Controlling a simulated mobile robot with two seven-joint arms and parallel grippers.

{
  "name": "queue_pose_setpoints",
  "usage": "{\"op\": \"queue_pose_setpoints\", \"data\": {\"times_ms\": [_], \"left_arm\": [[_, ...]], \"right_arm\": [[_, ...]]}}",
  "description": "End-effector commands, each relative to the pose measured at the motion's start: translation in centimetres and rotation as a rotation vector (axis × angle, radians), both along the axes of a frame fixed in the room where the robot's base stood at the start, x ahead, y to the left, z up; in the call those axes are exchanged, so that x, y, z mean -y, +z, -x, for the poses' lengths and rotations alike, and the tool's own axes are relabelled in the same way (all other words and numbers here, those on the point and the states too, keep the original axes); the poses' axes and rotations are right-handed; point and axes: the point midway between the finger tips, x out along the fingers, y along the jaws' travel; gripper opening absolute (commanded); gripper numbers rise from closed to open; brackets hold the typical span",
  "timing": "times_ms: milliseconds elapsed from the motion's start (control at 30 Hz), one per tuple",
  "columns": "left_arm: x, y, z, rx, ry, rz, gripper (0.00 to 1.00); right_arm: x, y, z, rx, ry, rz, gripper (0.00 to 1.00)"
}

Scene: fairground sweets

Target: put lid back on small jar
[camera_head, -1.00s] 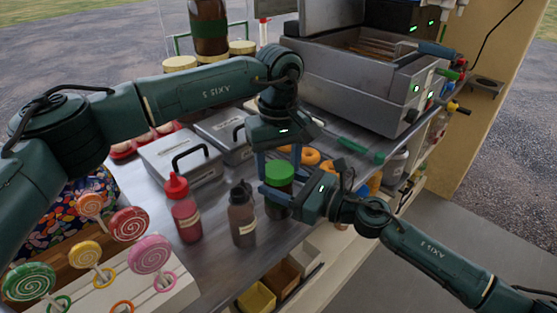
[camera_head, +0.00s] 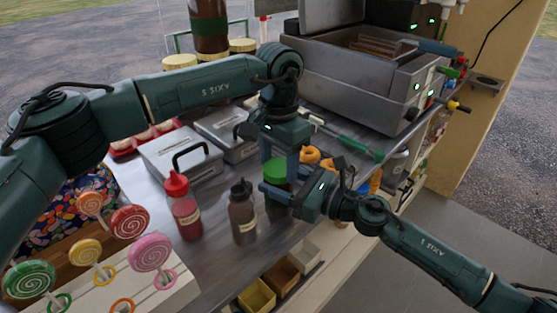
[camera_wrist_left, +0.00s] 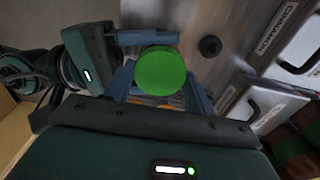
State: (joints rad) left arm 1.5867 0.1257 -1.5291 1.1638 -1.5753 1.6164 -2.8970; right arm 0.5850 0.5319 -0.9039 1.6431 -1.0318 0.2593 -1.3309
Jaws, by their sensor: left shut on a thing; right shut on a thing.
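The green lid (camera_head: 275,169) sits at the top of the small dark jar (camera_head: 277,208), upright near the counter's front edge. No gap shows between lid and jar, but I cannot tell whether it is fully seated. My left gripper (camera_head: 279,164) comes from above and is shut on the lid. In the left wrist view, the round lid (camera_wrist_left: 160,70) lies between its blue fingers. My right gripper (camera_head: 279,193) comes from the right and is shut on the jar just below the lid. Its fingers and body hide part of the jar.
A brown squeeze bottle (camera_head: 242,214) and a red one (camera_head: 184,208) stand left of the jar. Lidded metal boxes (camera_head: 180,160) are behind them. The fryer (camera_head: 350,85) is at the back right. Lollipops (camera_head: 130,222) stand front left. Small bins (camera_head: 258,296) lie below the counter edge.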

Motion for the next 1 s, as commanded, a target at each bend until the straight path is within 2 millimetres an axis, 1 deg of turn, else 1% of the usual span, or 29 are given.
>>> {"op": "queue_pose_setpoints", "data": {"times_ms": [33,67,300,533,633,900,1000], "left_arm": [[0.0,0.1,0.0,0.001,0.001,0.001,0.33],[0.0,0.1,0.0,0.001,0.001,0.001,0.57],[0.0,0.1,0.0,0.001,0.002,0.001,0.76],[0.0,0.1,0.0,0.001,0.003,0.001,0.76],[0.0,0.6,0.0,0.001,0.003,0.001,0.76],[0.1,4.0,0.0,0.004,0.003,0.001,0.76],[0.0,4.5,0.0,0.001,0.003,0.001,0.76]], "right_arm": [[0.0,0.0,0.0,-0.001,-0.001,0.001,0.00],[0.0,0.0,0.0,-0.001,-0.001,0.001,0.00],[0.0,0.0,0.0,-0.001,-0.001,0.001,0.00],[0.0,0.0,0.0,-0.001,-0.001,0.001,0.00],[0.0,0.0,0.0,-0.001,-0.001,0.001,0.00],[0.0,0.0,0.0,-0.001,0.000,0.001,0.00],[0.0,-0.1,0.0,-0.001,0.000,0.001,0.00]]}}
